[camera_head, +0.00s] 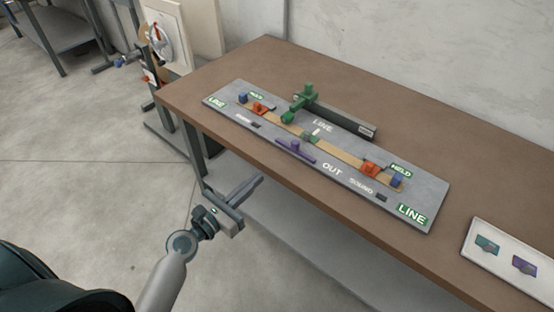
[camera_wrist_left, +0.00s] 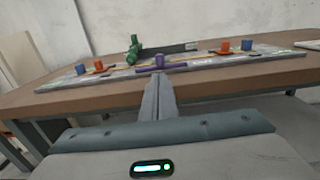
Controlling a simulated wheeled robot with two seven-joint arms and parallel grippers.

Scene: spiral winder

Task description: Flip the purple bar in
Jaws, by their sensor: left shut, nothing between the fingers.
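The purple bar (camera_head: 296,150) lies along the near edge of a grey board (camera_head: 232,98) on the brown table, beside the word OUT, with a small knob standing up from it. It also shows in the left wrist view (camera_wrist_left: 162,66), just beyond the fingertips. My left gripper (camera_head: 260,180) is shut and empty, in front of the table's near edge and apart from the bar. Its closed fingers show in the left wrist view (camera_wrist_left: 159,80). My right gripper is in neither view.
A green lever piece (camera_head: 304,98) stands behind the bar, next to a dark rail (camera_head: 345,119). Orange blocks (camera_head: 370,170) and blue knobs (camera_head: 397,180) sit near the board's ends. A white tray (camera_head: 485,270) with a green and a purple piece lies at the right.

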